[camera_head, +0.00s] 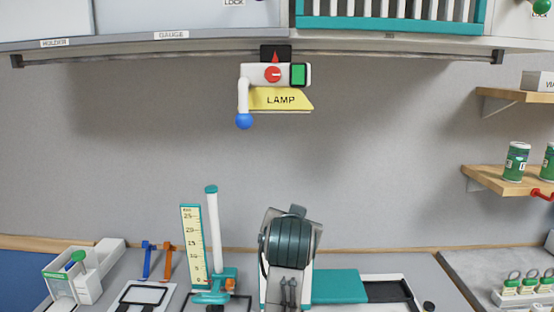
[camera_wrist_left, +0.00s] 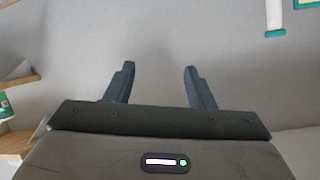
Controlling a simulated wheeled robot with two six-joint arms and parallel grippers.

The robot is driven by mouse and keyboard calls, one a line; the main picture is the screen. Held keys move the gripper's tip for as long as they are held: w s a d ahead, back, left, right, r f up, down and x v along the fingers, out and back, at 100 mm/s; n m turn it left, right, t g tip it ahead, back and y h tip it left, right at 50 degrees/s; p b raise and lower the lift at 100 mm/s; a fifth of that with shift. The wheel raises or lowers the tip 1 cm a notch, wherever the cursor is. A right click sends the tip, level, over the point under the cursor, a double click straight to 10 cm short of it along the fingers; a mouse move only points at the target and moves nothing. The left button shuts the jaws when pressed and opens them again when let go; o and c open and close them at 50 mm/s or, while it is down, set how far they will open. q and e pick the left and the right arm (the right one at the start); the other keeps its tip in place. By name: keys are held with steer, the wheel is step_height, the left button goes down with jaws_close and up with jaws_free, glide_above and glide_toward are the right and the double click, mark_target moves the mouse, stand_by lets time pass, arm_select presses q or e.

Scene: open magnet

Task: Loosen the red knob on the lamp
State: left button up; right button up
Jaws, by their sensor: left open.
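The lamp (camera_head: 262,101) hangs from the rail under the overhead cabinets in the head view, with a yellow shade marked LAMP. Its round red knob (camera_head: 273,74) sits on the front of the white housing, under a red pointer mark. A green square is right of the knob. A white arm with a blue ball (camera_head: 244,121) hangs at the left. My left gripper (camera_wrist_left: 158,78) is open and empty in the left wrist view, with bare wall beyond its fingers. Neither lamp nor knob shows there. One arm of mine rises at the bottom centre of the head view, below the lamp.
A yellow ruler (camera_head: 193,246) and a white post (camera_head: 214,230) stand left of my arm. Shelves with green cans (camera_head: 516,161) are at the right. The rail (camera_head: 150,58) runs beneath the cabinets. The space between lamp and bench is clear above my arm.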

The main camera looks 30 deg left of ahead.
arm_select(q)
step_height(320, 180, up, 17)
steer(key=s+n+t+y, duration=0.2)
steer(key=n+y+p, duration=0.1)
steer(key=n+y, duration=0.1)
steer(key=n, duration=0.1)
glide_toward(273, 77)
steer(key=shift+t, duration=0.4)
steer(key=p+x, duration=0.2)
steer(key=x, duration=0.1)
steer(key=p+x, duration=0.3)
steer(key=x, duration=0.1)
steer(key=shift+a+f, duration=0.1)
steer(key=shift+a, duration=0.3)
steer(key=shift+w+a+f, duration=0.15)
steer(key=shift+w+a, duration=0.1)
steer(key=shift+w, duration=0.35)
arm_select(e)
step_height(273, 77, up, 6)
steer(key=shift+s+r, duration=0.2)
steer(key=shift+s, duration=0.2)
steer(key=shift+d, duration=0.1)
arm_select(q)
steer(key=c, duration=1)
